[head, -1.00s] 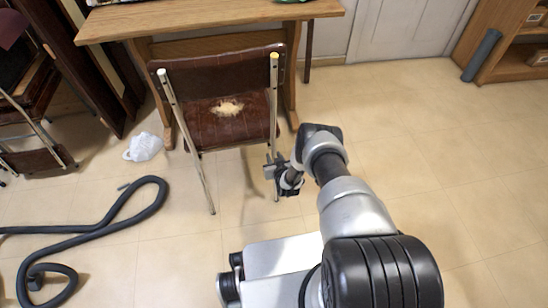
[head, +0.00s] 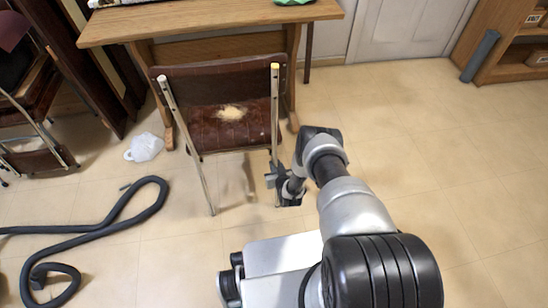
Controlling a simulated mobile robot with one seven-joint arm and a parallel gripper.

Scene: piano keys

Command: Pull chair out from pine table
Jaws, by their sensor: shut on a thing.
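The chair (head: 232,127) has a dark brown seat and back on metal legs, and a torn pale patch on its seat. It stands at the front of the pine table (head: 205,24), its back toward me. A gap of table front and floor shows between them only in part. My gripper (head: 272,180) is low at the chair's right rear leg and shut on it. My own wrist hides part of the fingers.
Another chair (head: 35,155) stands at far left. A wooden shelf (head: 505,63) is at upper right. The floor at right is clear.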

